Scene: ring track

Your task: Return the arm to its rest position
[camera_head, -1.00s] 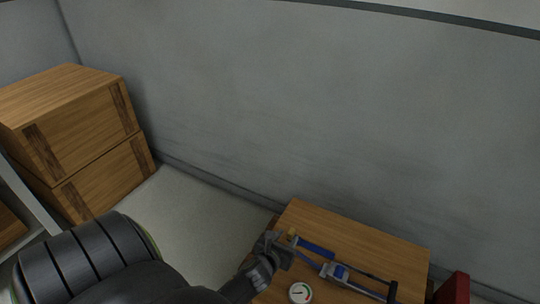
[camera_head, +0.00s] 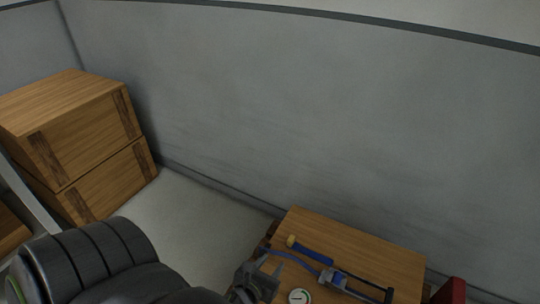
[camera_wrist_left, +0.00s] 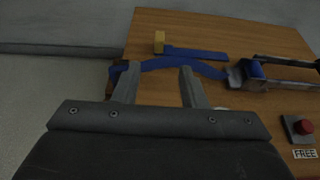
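My left arm comes in from the lower left in the head view. Its gripper (camera_head: 272,268) is over the left edge of a wooden table (camera_head: 360,246). In the left wrist view the two gripper fingers (camera_wrist_left: 158,78) are spread apart with nothing held between them. A blue bar with a yellow end (camera_head: 310,249) lies on the table beyond the fingertips. A blue strap (camera_wrist_left: 185,64) runs from near the fingers to a metal ratchet-like device (camera_head: 340,280). My right gripper is in neither view.
A round gauge (camera_head: 299,297) sits near the table's front. A red button (camera_wrist_left: 304,127) with a "FREE" label is at the right in the wrist view. Stacked wooden crates (camera_head: 85,130) stand at the left. A grey wall (camera_head: 300,110) rises behind. A red object (camera_head: 452,291) is right of the table.

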